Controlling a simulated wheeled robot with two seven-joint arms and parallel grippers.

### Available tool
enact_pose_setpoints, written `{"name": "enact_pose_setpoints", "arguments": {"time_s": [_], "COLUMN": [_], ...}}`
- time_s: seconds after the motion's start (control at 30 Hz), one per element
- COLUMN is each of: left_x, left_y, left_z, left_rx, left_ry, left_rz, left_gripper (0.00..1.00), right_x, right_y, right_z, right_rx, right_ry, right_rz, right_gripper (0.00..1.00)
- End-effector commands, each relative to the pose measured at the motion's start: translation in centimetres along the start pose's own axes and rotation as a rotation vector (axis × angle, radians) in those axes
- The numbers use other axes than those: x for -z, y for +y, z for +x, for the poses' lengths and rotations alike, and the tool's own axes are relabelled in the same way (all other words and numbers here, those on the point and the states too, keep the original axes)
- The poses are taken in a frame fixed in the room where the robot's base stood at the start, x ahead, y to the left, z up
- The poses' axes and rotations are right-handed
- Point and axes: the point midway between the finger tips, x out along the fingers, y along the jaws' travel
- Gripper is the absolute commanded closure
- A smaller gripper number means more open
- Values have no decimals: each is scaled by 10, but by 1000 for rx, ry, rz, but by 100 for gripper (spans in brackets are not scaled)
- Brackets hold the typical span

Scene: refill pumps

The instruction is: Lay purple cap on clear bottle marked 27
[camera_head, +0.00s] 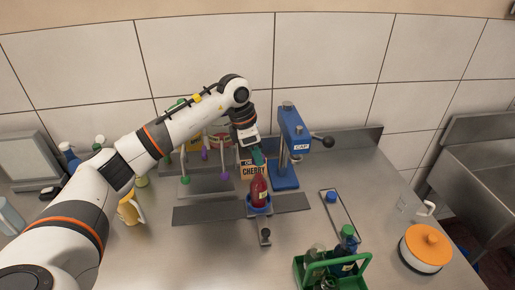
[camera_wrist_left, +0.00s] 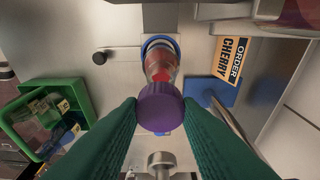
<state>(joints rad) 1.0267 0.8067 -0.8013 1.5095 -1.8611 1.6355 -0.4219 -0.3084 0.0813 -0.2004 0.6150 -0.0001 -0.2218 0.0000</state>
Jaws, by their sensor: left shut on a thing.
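My left gripper (camera_head: 258,157) is above the bottle in the head view. In the left wrist view its green fingers (camera_wrist_left: 160,120) are shut on the purple cap (camera_wrist_left: 160,107). A clear bottle with red contents (camera_head: 259,190) stands upright in a blue holder (camera_head: 259,208). The bottle (camera_wrist_left: 160,65) also shows in the left wrist view, just beyond the cap and partly hidden by it. The cap overlaps the bottle's top there; I cannot tell whether they touch. I cannot read a number on the bottle. My right gripper is not in view.
A blue press marked CAP (camera_head: 292,145) stands right behind the bottle. An order card reading CHERRY (camera_head: 248,170) is beside it. A green caddy with bottles (camera_head: 300,272) is at the front. An orange-lidded pot (camera_head: 426,246) is at right. A yellow jug (camera_head: 130,209) is at left.

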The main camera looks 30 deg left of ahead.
Motion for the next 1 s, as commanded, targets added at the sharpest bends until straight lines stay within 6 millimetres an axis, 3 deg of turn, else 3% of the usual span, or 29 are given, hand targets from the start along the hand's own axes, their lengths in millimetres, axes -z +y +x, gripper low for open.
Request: {"name": "enact_pose_setpoints", "arguments": {"time_s": [0.2,0.47,1.0], "left_x": [-5,-5,-6], "left_y": [0,0,0], "left_z": [18,18,23], "left_rx": [0,0,0], "left_ry": [0,0,-1], "left_rz": [0,0,1], "left_gripper": [82,82,82], "right_x": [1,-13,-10], "right_y": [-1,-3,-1], "right_z": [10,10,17], "right_rx": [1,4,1], "right_ry": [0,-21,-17], "right_rz": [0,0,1], "right_gripper": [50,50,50]}}
